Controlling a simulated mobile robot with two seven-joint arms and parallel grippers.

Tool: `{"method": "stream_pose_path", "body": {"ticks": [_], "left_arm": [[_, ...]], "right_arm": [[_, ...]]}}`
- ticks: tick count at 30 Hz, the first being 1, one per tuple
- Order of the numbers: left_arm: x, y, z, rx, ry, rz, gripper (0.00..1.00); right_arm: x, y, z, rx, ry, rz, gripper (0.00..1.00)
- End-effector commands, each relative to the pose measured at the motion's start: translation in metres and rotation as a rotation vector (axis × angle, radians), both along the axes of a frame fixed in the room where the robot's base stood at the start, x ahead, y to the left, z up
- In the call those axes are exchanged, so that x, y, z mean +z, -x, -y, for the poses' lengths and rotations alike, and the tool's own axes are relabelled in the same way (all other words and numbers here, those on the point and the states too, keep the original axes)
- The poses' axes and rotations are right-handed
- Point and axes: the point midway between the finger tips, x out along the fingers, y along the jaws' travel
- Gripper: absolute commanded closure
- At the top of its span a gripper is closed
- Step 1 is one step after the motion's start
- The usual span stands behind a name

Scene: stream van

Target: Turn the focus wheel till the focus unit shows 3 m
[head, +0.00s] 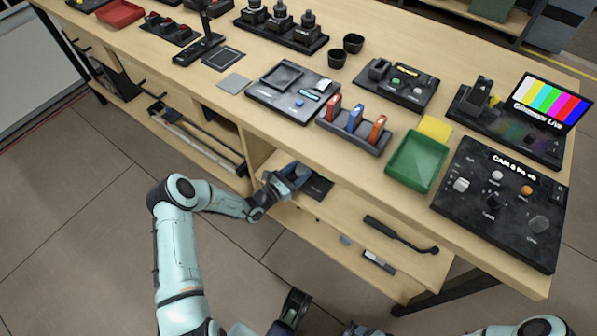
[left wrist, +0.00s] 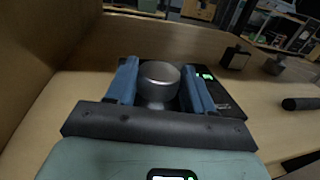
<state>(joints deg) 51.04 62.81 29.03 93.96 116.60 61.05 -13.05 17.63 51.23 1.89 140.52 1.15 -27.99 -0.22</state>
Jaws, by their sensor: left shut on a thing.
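In the head view, my left gripper (head: 294,174) reaches into the open bay under the tabletop. Its blue fingers are shut on the focus wheel, a round grey metal knob (left wrist: 160,78) standing between them in the left wrist view. The focus unit is the dark flat box (head: 320,187) on the lower shelf, partly covered by the gripper in the head view. In the left wrist view its black top (left wrist: 233,103) shows to the right of the fingers with a small lit green display (left wrist: 205,76). The display's number is too small to read.
A wooden side wall (left wrist: 35,50) stands close to the left of the gripper, with the tabletop above. A black handled tool (head: 400,234) lies on the lower shelf to the right. The tabletop holds a green tray (head: 417,162) and several control panels.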

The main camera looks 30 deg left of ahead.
Motion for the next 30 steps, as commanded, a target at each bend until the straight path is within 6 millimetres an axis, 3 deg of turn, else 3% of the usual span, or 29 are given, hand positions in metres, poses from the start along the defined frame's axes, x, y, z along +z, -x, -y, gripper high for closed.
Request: {"method": "stream_pose_path", "body": {"ticks": [3,4,6,15,19,30], "left_arm": [[0.000,0.000,0.000,0.001,0.000,-0.001,0.78],[0.000,0.000,0.000,0.001,0.000,-0.001,0.41],[0.000,0.000,0.000,0.001,0.000,-0.001,0.23],[0.000,0.001,0.000,0.001,0.000,-0.001,0.23],[0.000,0.011,-0.003,0.002,0.000,-0.002,0.23],[0.001,0.087,-0.024,0.004,0.001,-0.003,0.23]], "right_arm": [[0.000,0.000,0.000,0.000,0.000,0.001,0.22],[0.000,0.000,0.000,0.000,0.000,0.001,0.22],[0.000,0.000,0.000,0.000,0.000,0.001,0.22],[0.001,0.000,0.000,0.000,0.000,0.000,0.22],[0.004,0.003,-0.001,0.004,-0.005,-0.008,0.22],[0.023,0.026,-0.012,0.029,-0.033,-0.070,0.22]]}}
